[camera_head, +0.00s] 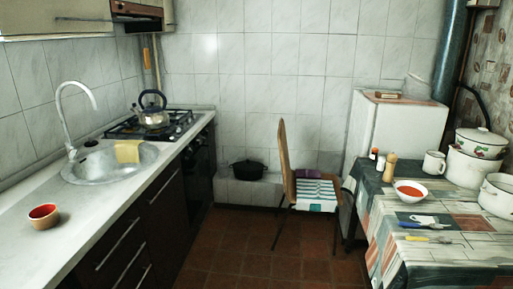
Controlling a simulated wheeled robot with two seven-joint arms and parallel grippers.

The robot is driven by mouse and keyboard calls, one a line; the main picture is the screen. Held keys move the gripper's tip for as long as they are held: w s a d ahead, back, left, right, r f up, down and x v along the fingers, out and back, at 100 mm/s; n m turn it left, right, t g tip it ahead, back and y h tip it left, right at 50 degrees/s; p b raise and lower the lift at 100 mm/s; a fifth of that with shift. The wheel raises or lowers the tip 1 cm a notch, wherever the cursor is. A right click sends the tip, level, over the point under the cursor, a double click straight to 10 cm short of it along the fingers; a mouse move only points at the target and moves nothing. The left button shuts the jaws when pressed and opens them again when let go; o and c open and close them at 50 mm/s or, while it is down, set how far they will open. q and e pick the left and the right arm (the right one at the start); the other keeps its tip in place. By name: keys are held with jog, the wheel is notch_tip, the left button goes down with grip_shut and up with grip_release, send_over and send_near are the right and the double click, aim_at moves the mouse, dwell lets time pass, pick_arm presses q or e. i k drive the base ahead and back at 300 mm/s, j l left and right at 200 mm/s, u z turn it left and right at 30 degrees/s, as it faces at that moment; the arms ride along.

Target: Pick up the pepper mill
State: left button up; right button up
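The pepper mill (390,168) looks like a slim, light-wood upright turned piece. It stands on the table (372,200) at the right, near the table's far left corner. A small jar with a red top (374,154) and another small reddish-brown container (381,164) stand close behind it to the left. A white bowl with red contents (411,191) is just in front of it to the right. Neither of my grippers shows in this view.
A white mug (434,163) and enamel pots (481,143) stand right of the mill. Cutlery (428,238) lies toward the table's front. A chair (284,165) stands left of the table. Open tiled floor (245,240) lies between the table and the counter (110,213).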

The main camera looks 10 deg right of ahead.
aim_at(387, 175)
jog(key=i+z, duration=0.1)
jog(key=i, duration=0.55)
jog(key=i+j+z, duration=0.15)
jog(key=i, duration=0.45)
jog(key=i+j+z, duration=0.15)
jog(key=i+z, duration=0.3)
jog(key=i+j+z, duration=0.3)
jog(key=z, duration=0.15)
jog(key=i+j+z, duration=0.55)
jog(key=j, duration=0.15)
jog(key=i+j+z, duration=0.15)
jog(key=j, duration=0.15)
jog(key=k+l, duration=0.05)
